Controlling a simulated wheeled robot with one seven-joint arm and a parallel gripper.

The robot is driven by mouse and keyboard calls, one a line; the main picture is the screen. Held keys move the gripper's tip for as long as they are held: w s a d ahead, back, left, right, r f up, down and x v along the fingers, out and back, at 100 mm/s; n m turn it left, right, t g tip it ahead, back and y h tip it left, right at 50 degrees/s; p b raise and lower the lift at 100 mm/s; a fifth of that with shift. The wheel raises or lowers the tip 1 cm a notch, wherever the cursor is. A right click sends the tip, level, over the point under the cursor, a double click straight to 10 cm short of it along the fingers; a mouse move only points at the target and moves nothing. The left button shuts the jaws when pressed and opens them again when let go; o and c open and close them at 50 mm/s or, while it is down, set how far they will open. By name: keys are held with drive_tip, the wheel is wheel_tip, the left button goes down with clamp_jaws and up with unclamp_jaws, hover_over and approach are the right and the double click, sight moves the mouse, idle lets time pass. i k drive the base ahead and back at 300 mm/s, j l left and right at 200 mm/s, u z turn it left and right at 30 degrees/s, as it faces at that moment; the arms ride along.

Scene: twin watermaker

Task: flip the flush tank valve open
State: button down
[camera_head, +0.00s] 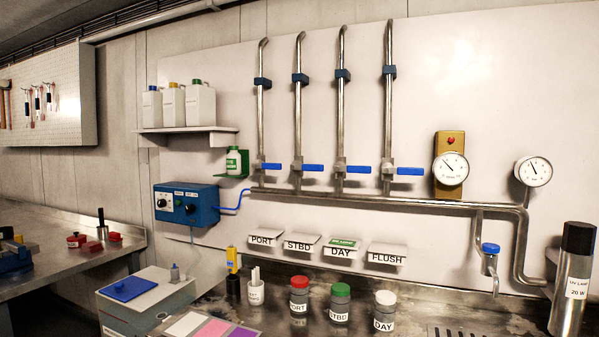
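Several vertical steel pipes on the white wall panel each carry a valve with a blue lever. The rightmost valve (388,174) has its blue lever (410,171) pointing right, crosswise to its upright pipe (390,110). The other levers, such as the one on the neighbouring valve (356,170), also lie crosswise. A small shelf labelled FLUSH (387,256) is below the rightmost valve, under the horizontal manifold pipe (430,206). No valve itself bears a readable label. My gripper is not in view.
A steel counter (260,315) below holds jars labelled PORT (299,306), STBD (339,312) and DAY (384,323). A gauge (451,168) is right of the levers. The space before the valves looks clear.

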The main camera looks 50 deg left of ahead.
sight(401, 171)
drive_tip(key=u, duration=1.2)
